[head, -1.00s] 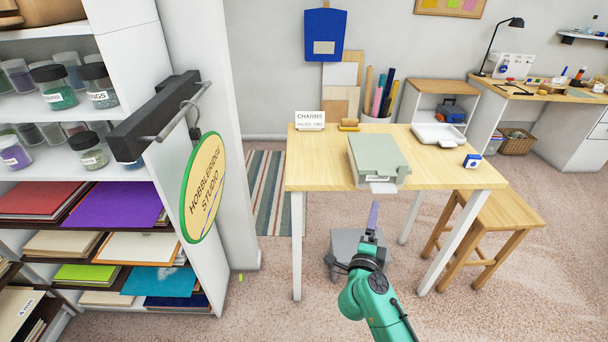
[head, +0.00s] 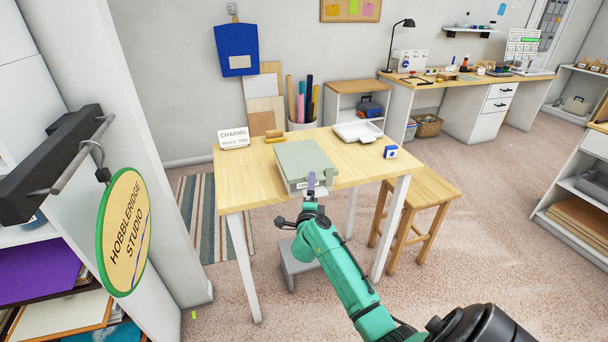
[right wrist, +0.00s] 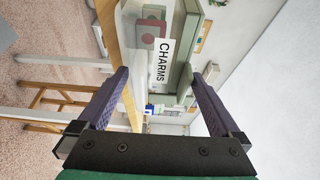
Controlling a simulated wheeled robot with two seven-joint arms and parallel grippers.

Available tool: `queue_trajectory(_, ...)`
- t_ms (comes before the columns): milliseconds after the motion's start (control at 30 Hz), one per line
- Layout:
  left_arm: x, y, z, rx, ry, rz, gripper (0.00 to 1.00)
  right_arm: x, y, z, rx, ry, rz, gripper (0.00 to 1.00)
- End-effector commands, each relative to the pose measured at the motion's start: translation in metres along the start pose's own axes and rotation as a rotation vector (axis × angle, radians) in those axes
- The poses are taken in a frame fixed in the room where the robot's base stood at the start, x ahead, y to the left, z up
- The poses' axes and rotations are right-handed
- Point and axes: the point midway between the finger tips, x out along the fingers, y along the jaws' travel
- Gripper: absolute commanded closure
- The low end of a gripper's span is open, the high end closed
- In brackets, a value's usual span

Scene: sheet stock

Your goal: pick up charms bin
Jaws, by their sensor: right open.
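The charms bin (head: 305,158) is a grey-green lidded box on the light wood table. Its white CHARMS label (right wrist: 162,62) faces my right gripper, and part of the bin wall (right wrist: 184,48) shows in the right wrist view. My right gripper (head: 311,184) is at the bin's front edge, at the near side of the table. In the right wrist view its two purple fingers (right wrist: 160,75) are spread apart, with the labelled front between and beyond them. I cannot tell whether they touch the bin. My left gripper is not in view.
A wooden stool (head: 425,185) stands at the right. A hanging round sign (head: 125,230) is at the left.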

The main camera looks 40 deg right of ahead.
Motion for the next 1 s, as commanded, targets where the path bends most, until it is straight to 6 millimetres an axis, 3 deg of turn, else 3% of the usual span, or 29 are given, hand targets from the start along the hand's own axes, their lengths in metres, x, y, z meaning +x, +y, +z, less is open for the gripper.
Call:
queue_trajectory(67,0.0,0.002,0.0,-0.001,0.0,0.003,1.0,0.0,0.0,0.0,0.0,0.0,0.0,0.0)
queue_trajectory(167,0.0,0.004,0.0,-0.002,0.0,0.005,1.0,-0.001,0.0,0.0,0.0,-0.001,0.0,0.34)
queue_trajectory(300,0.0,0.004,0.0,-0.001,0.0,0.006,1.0,-0.001,0.0,0.0,0.0,-0.001,-0.001,0.88)
queue_trajectory(333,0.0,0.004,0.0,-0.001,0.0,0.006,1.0,-0.001,0.0,0.0,0.0,-0.001,-0.001,0.95)
queue_trajectory(767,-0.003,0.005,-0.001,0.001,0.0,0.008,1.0,0.0,-0.007,0.0,0.001,-0.001,-0.004,0.95)
queue_trajectory(867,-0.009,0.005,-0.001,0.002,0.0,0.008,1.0,0.0,-0.021,0.0,0.002,-0.001,-0.006,0.95)
queue_trajectory(1000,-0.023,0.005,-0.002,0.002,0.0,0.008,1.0,0.0,-0.056,0.0,0.001,-0.001,-0.009,0.95)
